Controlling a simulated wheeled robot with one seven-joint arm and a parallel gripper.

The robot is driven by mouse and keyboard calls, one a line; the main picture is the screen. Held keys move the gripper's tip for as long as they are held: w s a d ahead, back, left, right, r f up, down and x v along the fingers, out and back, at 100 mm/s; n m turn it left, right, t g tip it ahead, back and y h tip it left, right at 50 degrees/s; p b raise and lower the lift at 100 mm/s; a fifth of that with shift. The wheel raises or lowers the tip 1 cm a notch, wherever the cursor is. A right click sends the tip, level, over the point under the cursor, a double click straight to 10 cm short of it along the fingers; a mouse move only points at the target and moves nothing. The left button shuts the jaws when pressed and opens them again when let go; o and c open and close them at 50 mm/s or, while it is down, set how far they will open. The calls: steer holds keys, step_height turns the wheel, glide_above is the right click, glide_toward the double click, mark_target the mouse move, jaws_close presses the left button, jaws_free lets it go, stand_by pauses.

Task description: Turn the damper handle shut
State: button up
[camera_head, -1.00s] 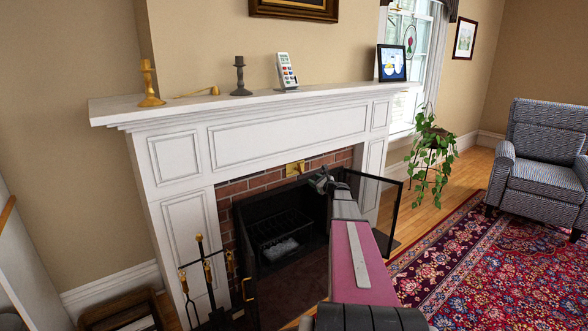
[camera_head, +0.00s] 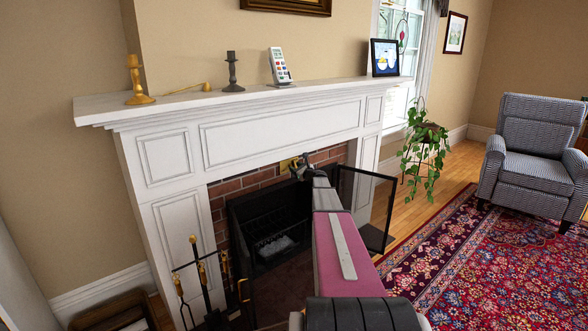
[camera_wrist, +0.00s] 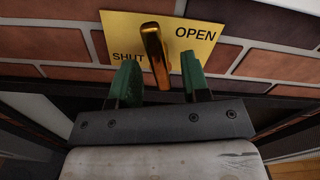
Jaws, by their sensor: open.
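The damper handle (camera_wrist: 154,55) is a brass lever on a yellow plate (camera_wrist: 208,20) set in the brick above the firebox. The plate reads SHUT at left and OPEN at right. In the wrist view the lever stands nearly upright, its lower end tipped slightly right. My gripper (camera_wrist: 161,75) is open, with one green finger on each side of the lever's lower end; contact cannot be told. In the head view my gripper (camera_head: 301,165) is at the brick under the mantel and hides most of the plate (camera_head: 287,164).
The white mantel (camera_head: 170,112) juts out above my arm. An open black fire screen panel (camera_head: 366,210) stands to the right of my arm. Fire tools (camera_head: 201,275) stand at lower left. The firebox (camera_head: 275,215) lies below. A plant (camera_head: 425,155) and armchair (camera_head: 530,150) are farther right.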

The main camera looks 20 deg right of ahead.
steer(key=shift+x, duration=0.85)
jaws_close()
